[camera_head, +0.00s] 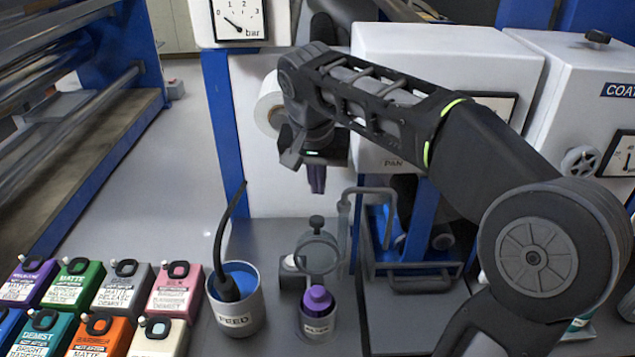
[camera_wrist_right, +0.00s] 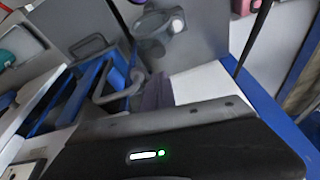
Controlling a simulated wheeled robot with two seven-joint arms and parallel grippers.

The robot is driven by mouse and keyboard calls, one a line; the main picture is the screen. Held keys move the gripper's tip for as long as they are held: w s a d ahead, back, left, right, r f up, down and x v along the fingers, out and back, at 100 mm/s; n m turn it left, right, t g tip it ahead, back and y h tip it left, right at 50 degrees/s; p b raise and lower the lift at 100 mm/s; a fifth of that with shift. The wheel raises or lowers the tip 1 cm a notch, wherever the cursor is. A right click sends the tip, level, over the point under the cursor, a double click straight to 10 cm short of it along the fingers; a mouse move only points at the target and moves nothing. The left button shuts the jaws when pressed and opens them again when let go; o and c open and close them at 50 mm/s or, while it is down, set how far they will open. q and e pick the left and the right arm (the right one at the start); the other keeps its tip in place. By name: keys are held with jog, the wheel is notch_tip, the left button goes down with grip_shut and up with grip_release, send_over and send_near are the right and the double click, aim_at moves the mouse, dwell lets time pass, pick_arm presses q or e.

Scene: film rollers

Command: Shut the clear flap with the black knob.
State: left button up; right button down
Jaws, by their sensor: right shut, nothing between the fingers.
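I cannot make out a clear flap for certain in either view. A black knob (camera_head: 598,37) sits on top of the white box at the far right in the head view. A smaller dark knob (camera_head: 316,222) tops a stand with a grey ring at the middle. My right gripper (camera_head: 316,180) is shut and empty, pointing down above that stand, in front of the white panel and beside the PAN housing. Its dark fingers also show in the wrist view (camera_wrist_right: 153,92). My left gripper is not in view.
Several coloured canisters (camera_head: 120,290) fill the lower left.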

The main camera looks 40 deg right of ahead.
pick_arm(q)
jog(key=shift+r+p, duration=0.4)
jog(key=shift+p, duration=0.05)
pick_arm(e)
jog(key=x, duration=0.8)
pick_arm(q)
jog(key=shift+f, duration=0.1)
